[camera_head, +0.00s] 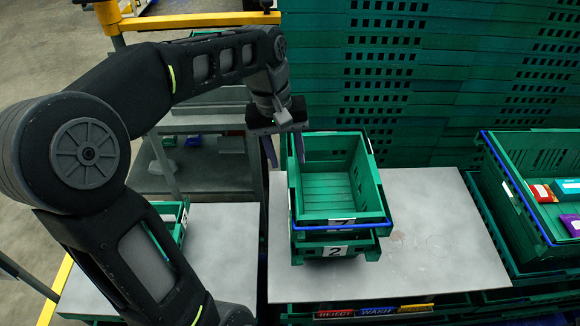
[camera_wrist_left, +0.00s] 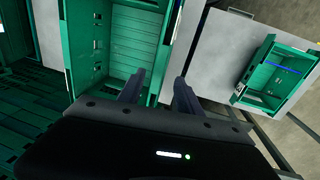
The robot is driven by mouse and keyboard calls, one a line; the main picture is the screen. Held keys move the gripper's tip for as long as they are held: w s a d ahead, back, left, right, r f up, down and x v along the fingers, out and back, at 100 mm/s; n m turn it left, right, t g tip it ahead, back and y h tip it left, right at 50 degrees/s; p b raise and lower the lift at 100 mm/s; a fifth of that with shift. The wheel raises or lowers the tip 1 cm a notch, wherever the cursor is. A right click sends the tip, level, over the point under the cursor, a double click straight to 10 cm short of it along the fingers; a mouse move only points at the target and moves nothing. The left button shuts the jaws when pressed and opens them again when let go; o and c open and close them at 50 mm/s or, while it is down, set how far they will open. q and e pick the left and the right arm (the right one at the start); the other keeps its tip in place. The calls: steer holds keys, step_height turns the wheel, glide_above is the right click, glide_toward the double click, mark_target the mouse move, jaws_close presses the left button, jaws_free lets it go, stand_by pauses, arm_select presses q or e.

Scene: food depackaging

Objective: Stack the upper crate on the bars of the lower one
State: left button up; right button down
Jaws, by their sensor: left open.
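The upper crate (camera_head: 376,200) is green and empty, with a blue bar along its front edge. It sits on the lower crate (camera_head: 362,246), which shows a "2" label and is mostly hidden beneath it. I cannot tell whether the upper crate rests on the lower one's bars. My left gripper (camera_head: 284,148) is open at the upper crate's far left corner. Its fingers lie on either side of the left wall, one inside and one outside. In the left wrist view the fingers (camera_wrist_left: 158,92) are spread at the crate's edge; contact is unclear. My right gripper is out of view.
The crates stand on a grey table (camera_head: 430,230) with free room to their right. A green crate (camera_head: 520,209) with several colourful packets stands at the right. A small green crate (camera_wrist_left: 258,70) sits on another grey surface. A wall of stacked green crates (camera_head: 440,80) rises behind.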

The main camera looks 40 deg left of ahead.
arm_select(q)
step_height(320, 180, up, 6)
steer(key=shift+s+a, duration=0.3)
steer(key=shift+a, duration=0.1)
stand_by(0.6)
